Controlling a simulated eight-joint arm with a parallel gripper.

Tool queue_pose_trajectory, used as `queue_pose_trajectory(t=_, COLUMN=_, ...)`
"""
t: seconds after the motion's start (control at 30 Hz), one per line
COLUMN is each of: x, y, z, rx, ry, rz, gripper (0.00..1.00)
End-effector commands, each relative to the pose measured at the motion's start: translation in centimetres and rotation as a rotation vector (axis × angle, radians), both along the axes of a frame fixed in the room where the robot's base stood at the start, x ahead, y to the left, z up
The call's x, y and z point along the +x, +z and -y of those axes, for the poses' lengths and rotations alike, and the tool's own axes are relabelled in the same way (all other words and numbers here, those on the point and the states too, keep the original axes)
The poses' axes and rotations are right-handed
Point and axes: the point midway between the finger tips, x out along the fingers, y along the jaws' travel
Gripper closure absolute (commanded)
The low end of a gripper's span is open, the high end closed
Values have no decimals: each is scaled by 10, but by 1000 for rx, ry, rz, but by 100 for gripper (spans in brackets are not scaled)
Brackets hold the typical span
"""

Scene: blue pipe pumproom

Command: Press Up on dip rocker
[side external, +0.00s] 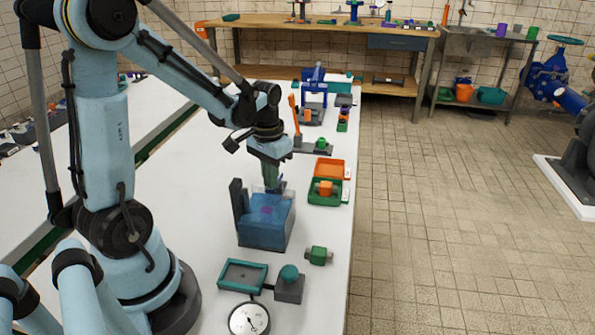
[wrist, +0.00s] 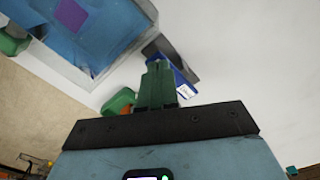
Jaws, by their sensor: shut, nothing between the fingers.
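My gripper (side external: 273,185) is shut and empty, pointing down close to the back of a clear blue tank (side external: 265,228) on the white bench. In the wrist view its green fingers (wrist: 157,68) are together. Beside the fingertips there is a dark grey block (wrist: 178,58) with a blue part (wrist: 185,86) bearing a white label. I cannot tell whether this is the dip rocker, or whether the fingers touch it. The tank, with a purple patch inside, also shows at the upper left of the wrist view (wrist: 50,48). No Up marking is readable.
A dark upright piece (side external: 237,200) stands at the tank's left. Behind are a green tray (side external: 325,198) and an orange tray (side external: 330,168). In front are a green block (side external: 318,255), a teal-rimmed tray (side external: 243,262), a teal-knobbed box (side external: 289,287) and a dial gauge (side external: 249,319).

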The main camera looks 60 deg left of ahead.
Motion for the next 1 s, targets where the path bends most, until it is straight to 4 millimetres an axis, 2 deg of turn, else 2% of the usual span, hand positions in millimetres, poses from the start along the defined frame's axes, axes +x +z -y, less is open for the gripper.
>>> queue_pose_trajectory(t=0.3, x=0, y=-10, z=0, rx=0, ry=0, rz=1, gripper=100)
queue_pose_trajectory(t=0.87, x=1, y=-11, z=0, rx=2, ry=0, rz=6, gripper=100)
queue_pose_trajectory(t=1.0, x=2, y=-6, z=-1, rx=2, ry=-1, rz=6, gripper=100)
